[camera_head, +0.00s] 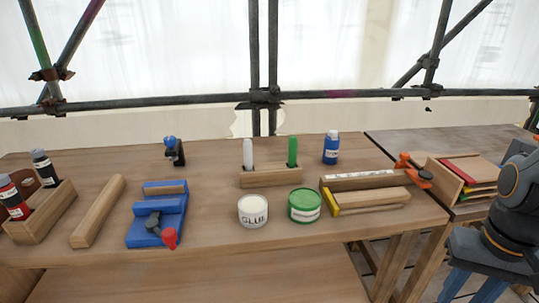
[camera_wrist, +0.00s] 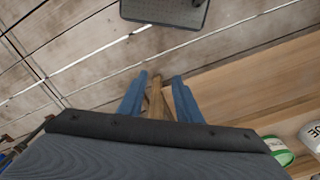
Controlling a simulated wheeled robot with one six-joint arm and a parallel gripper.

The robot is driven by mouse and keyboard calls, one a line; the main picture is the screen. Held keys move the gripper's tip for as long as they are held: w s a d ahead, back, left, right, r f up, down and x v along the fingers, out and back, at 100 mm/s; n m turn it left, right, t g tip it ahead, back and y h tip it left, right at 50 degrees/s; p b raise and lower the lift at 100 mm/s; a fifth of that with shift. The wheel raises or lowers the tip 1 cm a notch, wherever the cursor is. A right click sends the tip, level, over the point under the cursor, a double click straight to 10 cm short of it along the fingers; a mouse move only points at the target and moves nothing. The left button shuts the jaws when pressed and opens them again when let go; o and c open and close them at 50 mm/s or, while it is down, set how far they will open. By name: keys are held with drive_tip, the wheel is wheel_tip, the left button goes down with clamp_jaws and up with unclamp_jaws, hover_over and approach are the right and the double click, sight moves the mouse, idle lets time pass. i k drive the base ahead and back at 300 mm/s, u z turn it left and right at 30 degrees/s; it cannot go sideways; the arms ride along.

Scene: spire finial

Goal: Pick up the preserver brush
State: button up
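Two brush-like handles stand upright in a wooden holder (camera_head: 271,178) at the back middle of the bench: a green one (camera_head: 292,151) and a white one (camera_head: 248,154). The green one matches the green tin (camera_head: 305,205) in front; their lower ends are hidden in the holder. My gripper (camera_head: 468,294) is at the lower right in the head view, off the bench's right side and far from the handles. Its blue fingers are apart with nothing held, also in the wrist view (camera_wrist: 158,79). A wooden leg shows beyond them there.
A white glue tin (camera_head: 253,211) stands beside the green tin. A blue bottle (camera_head: 331,148), a clamped wooden piece (camera_head: 365,180), a blue vise (camera_head: 157,216) and a bottle box (camera_head: 40,212) share the bench (camera_head: 215,255). Scaffold poles (camera_head: 180,104) run behind.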

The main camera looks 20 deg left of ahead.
sight(292, 143)
drive_tip(key=u, duration=0.75)
drive_tip(key=i, duration=0.75)
drive_tip(key=u, duration=0.75)
